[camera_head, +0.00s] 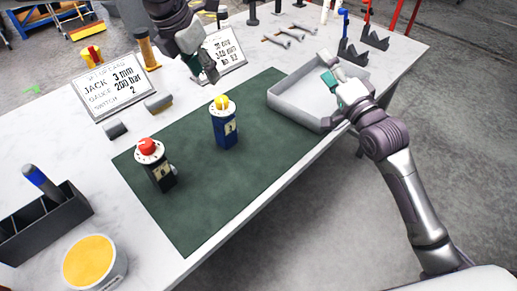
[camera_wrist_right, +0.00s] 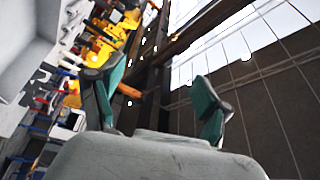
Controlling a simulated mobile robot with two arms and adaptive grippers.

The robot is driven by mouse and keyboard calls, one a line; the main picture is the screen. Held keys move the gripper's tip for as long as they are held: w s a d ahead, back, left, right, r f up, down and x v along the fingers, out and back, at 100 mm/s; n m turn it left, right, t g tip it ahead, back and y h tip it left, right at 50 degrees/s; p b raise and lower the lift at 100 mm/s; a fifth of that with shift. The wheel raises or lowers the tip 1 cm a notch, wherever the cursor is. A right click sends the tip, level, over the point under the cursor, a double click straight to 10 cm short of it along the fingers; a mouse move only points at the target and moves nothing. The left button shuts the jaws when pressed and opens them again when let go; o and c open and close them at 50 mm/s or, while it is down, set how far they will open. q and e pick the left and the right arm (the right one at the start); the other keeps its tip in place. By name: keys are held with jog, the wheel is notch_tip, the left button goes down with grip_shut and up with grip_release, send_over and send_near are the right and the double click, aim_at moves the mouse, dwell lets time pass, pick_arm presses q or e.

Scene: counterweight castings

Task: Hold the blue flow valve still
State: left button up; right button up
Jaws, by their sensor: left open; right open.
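The blue flow valve (camera_head: 225,128) stands upright on the dark green mat (camera_head: 215,190), with a white dial and a yellow knob on top. My left gripper (camera_head: 207,74) is above and behind it in the head view, apart from it, pointing down and open. My right gripper (camera_head: 332,82) is over the grey tray, to the right of the valve and apart from it. In the right wrist view its two green fingertips (camera_wrist_right: 160,97) are spread with nothing between them. The valve does not show in the right wrist view.
A black valve with a red knob (camera_head: 157,168) stands left on the mat. The grey tray (camera_head: 290,107) is at right. Two signs, one the setup card (camera_head: 117,83), stand behind. A dark bin (camera_head: 45,222) and yellow-topped tub (camera_head: 90,262) are front left. The mat's front is clear.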

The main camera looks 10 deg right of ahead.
jog(key=s+a+f+m+g+y, duration=0.3)
jog(key=a+f+m, duration=0.7)
jog(key=f, duration=0.2)
jog(key=m+g+y, duration=0.2)
jog(key=m, duration=0.6)
send_near(221, 124)
jog(key=d+f, duration=0.1)
jog(key=w+f, duration=0.1)
jog(key=d+f, duration=0.1)
jog(key=shift+w+d+f, duration=0.25)
jog(key=shift+d+f, duration=0.1)
jog(key=shift+f, duration=0.05)
jog(key=shift+a+y, duration=0.3)
jog(key=shift+y, duration=0.1)
jog(key=x, duration=1.3)
jog(key=shift+w+a+f, duration=0.1)
jog(key=shift+w+f, duration=0.15)
jog(key=shift+c, duration=0.3)
